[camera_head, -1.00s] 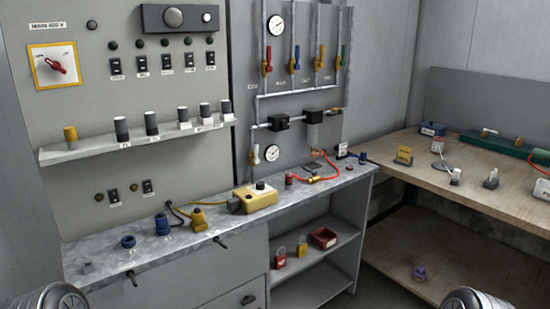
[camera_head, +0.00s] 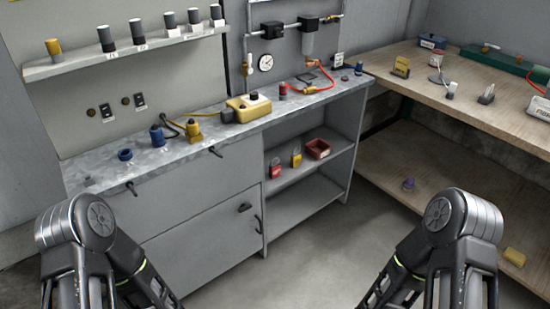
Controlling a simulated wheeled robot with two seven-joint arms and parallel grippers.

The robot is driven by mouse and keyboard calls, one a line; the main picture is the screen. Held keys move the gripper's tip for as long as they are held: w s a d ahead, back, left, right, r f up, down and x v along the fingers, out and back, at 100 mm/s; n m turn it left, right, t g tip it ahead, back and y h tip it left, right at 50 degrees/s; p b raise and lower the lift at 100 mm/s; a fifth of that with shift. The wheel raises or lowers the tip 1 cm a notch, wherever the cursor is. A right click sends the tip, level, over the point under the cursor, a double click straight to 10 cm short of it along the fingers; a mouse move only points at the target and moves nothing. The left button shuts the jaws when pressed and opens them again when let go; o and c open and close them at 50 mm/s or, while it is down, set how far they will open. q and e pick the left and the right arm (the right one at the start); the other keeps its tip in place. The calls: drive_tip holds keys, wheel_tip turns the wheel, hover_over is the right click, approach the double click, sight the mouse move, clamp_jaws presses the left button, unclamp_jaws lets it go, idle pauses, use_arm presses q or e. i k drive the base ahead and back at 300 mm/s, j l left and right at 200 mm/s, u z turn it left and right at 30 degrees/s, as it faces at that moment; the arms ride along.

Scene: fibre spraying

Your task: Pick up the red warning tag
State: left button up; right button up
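I cannot make out a clear red warning tag. A small red item (camera_head: 276,168) with a loop on top stands on the upper shelf of the open cabinet; it looks like a padlock, but is too small to be sure. A yellow item (camera_head: 296,157) of similar shape stands to its right, and a red open bin (camera_head: 317,148) is further right. Parts of both my arms show at the bottom left and bottom right, well in front of the cabinet. Neither gripper's fingers are in view.
The metal worktop (camera_head: 95,172) carries a yellow box (camera_head: 246,108), blue parts and a red cylinder (camera_head: 283,91). A wooden bench (camera_head: 455,108) stands at right, with a purple item (camera_head: 408,185) and a yellow block (camera_head: 514,257) lower down. The floor between is clear.

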sight(274, 170)
drive_tip(key=i+l, duration=0.25)
drive_tip(key=l, duration=0.2)
drive_tip(key=i+l, duration=0.25)
drive_tip(key=l, duration=0.2)
drive_tip(key=i+l, duration=0.3)
drive_tip(key=l, duration=0.15)
drive_tip(key=i+l, duration=0.25)
drive_tip(key=l, duration=0.2)
drive_tip(key=i+l, duration=0.25)
drive_tip(key=l, duration=0.2)
drive_tip(key=i+l, duration=0.25)
drive_tip(key=l, duration=0.2)
drive_tip(key=i+j, duration=0.4)
